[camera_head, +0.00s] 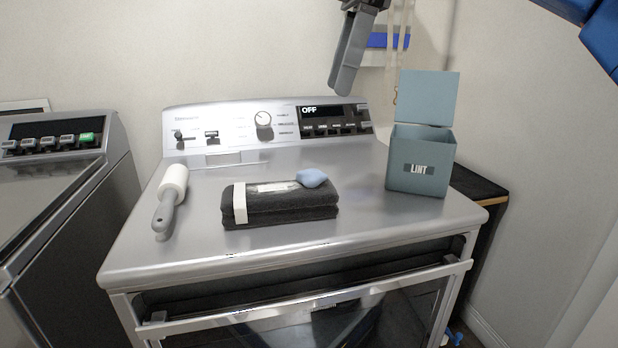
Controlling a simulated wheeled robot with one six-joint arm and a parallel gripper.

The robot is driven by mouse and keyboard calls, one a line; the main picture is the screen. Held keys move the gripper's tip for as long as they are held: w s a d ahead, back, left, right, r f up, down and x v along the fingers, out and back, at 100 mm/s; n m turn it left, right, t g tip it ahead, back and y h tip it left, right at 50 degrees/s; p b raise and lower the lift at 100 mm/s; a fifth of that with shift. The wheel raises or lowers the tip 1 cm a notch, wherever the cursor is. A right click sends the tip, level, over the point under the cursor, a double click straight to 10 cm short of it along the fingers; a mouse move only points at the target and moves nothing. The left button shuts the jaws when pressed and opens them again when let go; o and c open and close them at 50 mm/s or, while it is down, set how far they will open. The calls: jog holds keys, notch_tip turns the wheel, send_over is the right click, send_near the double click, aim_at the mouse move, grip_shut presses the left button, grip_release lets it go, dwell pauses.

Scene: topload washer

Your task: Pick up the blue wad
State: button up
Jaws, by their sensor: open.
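The blue wad (312,178) is a small, soft-looking light blue lump. It rests on the top right of a folded dark grey towel stack (285,211) on the machine's top. My gripper (342,88) hangs at the upper middle of the view, above and behind the wad and apart from it. It points down in front of the control panel's upper edge. It is open, with nothing seen between its fingers. The fingers overlap in this view, so the gap between them is hard to see.
The towels lie on a silver machine (370,228). A lint roller (171,198) lies at left. A grey-blue LINT box (420,178) with its lid raised stands at right. The control panel (215,131) rises behind. Bare metal surrounds the towels.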

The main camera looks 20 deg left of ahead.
send_over(313, 170)
jog(key=w+d, duration=0.1)
jog(key=d, duration=0.1)
jog(key=x, duration=0.3)
jog(key=d+x, duration=0.1)
jog(key=x, duration=0.3)
jog(key=w+d+x, duration=0.1)
jog(key=x, duration=0.2)
jog(key=shift+d+f, duration=0.1)
jog(key=shift+f, duration=0.5)
jog(key=shift+s+x, duration=0.2)
jog(key=shift+x, duration=1.15)
jog(key=shift+s+x, duration=0.2)
jog(key=shift+x, duration=1.15)
jog(key=shift+d, duration=0.1)
jog(key=c, duration=1.1)
jog(key=shift+c, duration=0.2)
